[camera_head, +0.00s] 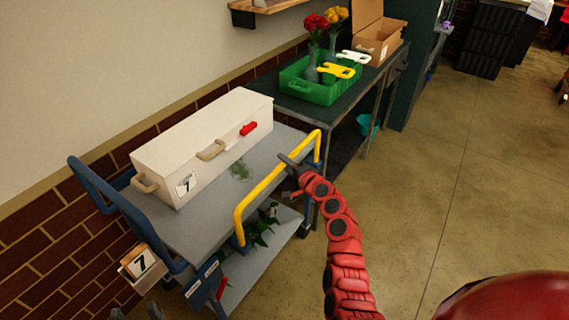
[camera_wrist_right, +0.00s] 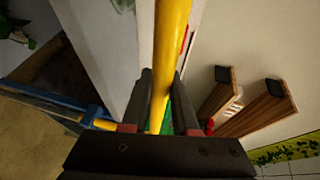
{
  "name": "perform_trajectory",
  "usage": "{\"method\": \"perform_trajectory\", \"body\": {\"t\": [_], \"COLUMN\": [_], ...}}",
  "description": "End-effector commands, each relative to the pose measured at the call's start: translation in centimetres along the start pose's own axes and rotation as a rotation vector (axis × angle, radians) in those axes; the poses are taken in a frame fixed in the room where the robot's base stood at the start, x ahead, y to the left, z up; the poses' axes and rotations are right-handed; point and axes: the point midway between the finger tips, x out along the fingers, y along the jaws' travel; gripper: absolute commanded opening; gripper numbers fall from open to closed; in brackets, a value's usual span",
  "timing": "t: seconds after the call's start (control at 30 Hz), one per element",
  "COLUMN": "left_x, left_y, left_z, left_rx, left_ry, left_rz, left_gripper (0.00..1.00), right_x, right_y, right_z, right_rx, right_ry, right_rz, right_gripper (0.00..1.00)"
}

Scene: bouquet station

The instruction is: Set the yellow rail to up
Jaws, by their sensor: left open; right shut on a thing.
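The yellow rail (camera_head: 262,187) runs along the near long side of the grey cart (camera_head: 190,228). Its long bar stands above the level of the cart's top, with bent ends going down at both corners. My right gripper (camera_head: 291,166) is shut on the rail's bar, toward its far end. In the right wrist view the yellow bar (camera_wrist_right: 171,50) passes between the two fingers of the right gripper (camera_wrist_right: 160,100). My left gripper (camera_head: 137,313) shows only as dark fingertips at the bottom edge, open and away from the rail.
A white box (camera_head: 205,140) with a red latch and some green sprigs (camera_head: 241,171) sit on the cart. A green crate (camera_head: 305,90) with vases stands on the table behind, near a cardboard box (camera_head: 375,45). Leaves lie on the lower shelf.

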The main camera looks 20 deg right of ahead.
Motion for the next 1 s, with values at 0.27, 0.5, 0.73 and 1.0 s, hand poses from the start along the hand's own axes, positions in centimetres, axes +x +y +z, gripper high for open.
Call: {"method": "perform_trajectory", "body": {"t": [0.27, 0.5, 0.73, 1.0], "left_x": [0.0, 0.0, 0.0, -0.3], "left_y": [0.0, 0.0, 0.0, 0.0], "left_z": [0.0, 0.0, 0.0, 0.1], "left_rx": [0.000, 0.000, 0.000, 0.000], "left_ry": [0.000, 0.000, 0.000, 0.000], "left_rz": [0.000, 0.000, 0.000, 0.000], "left_gripper": [0.54, 0.54, 0.54, 0.54], "right_x": [0.0, 0.0, -1.1, -5.6], "right_y": [-0.8, -0.5, -0.5, -0.2], "right_z": [-0.2, -0.2, -0.3, -0.2], "right_rx": [-0.002, -0.001, -0.003, -0.002], "right_ry": [0.006, 0.004, 0.007, 0.007], "right_rz": [-0.014, -0.009, -0.011, -0.009], "right_gripper": [0.51, 0.57, 0.57, 0.57]}}
